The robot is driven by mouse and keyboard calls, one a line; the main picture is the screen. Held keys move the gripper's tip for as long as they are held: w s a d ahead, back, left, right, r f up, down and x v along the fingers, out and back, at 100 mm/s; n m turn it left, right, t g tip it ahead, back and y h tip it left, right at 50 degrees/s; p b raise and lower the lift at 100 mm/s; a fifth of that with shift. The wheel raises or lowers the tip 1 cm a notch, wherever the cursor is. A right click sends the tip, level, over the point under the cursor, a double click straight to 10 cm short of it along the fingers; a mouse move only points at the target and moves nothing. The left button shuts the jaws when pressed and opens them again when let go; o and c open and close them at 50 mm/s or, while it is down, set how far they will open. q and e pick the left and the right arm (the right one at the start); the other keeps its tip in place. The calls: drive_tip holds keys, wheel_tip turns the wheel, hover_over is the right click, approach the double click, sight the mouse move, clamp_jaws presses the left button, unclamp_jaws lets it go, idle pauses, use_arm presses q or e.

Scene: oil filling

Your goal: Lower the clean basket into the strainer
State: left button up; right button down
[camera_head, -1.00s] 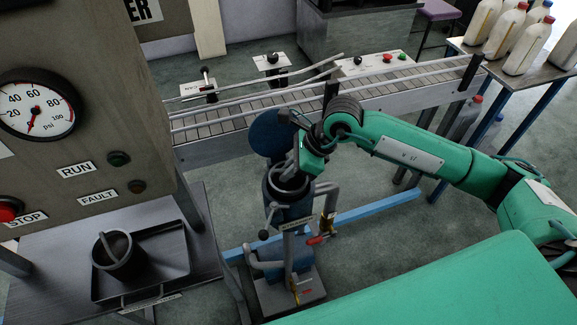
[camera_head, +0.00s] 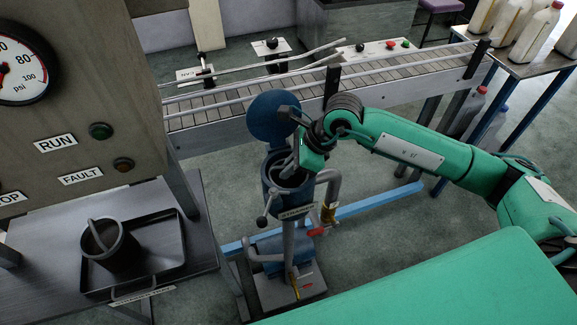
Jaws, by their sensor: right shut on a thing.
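The strainer (camera_head: 272,200) is a blue upright pot on a stand in the middle of the head view. Its round blue lid (camera_head: 272,116) stands open behind the mouth. My right gripper (camera_head: 291,166) points down at the strainer's mouth. It is shut on the clean basket, which is mostly hidden by the gripper and the strainer's rim. How deep the basket sits cannot be told. Another dark basket (camera_head: 112,247) with a loop handle sits in a tray (camera_head: 168,232) at the left. My left gripper is not in view.
A conveyor (camera_head: 235,103) runs behind the strainer. A control panel with a gauge (camera_head: 18,68) stands at the left. Pipes and a valve (camera_head: 328,205) flank the strainer's right side. Bottles (camera_head: 536,35) stand on a table at the far right.

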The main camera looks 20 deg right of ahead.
idle(0.3)
drive_tip(key=c, duration=1.5)
unclamp_jaws()
drive_tip(key=shift+f, duration=0.1)
